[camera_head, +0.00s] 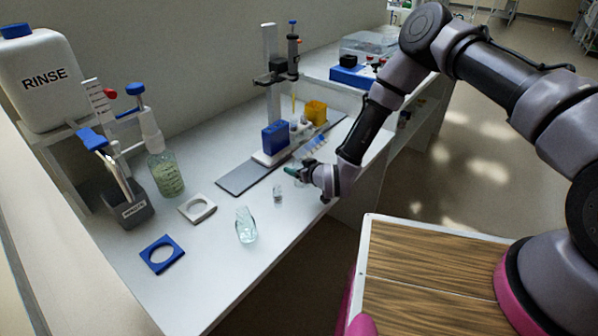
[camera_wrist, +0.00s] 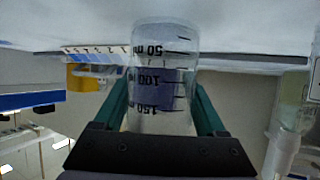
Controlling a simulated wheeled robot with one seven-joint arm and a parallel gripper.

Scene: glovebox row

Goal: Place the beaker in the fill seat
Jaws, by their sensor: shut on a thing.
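My gripper (camera_head: 300,171) is low over the white bench, near its front edge. In the wrist view its green fingers (camera_wrist: 163,110) are shut on a clear glass beaker (camera_wrist: 163,65) with black volume marks. The beaker's end at the top of that picture is close to the white bench surface; I cannot tell whether it touches. In the head view the held beaker is hard to make out at the gripper. A white square plate with a round opening (camera_head: 197,208) and a blue square ring (camera_head: 161,254) lie on the bench; I cannot tell which is the fill seat.
Clear glassware (camera_head: 246,225) and a small clear piece (camera_head: 278,193) are on the bench left of my gripper. A dispenser bottle (camera_head: 165,174), a grey holder (camera_head: 129,207) and a stand (camera_head: 271,95) are farther back. A dark mat (camera_head: 247,179) lies before the stand.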

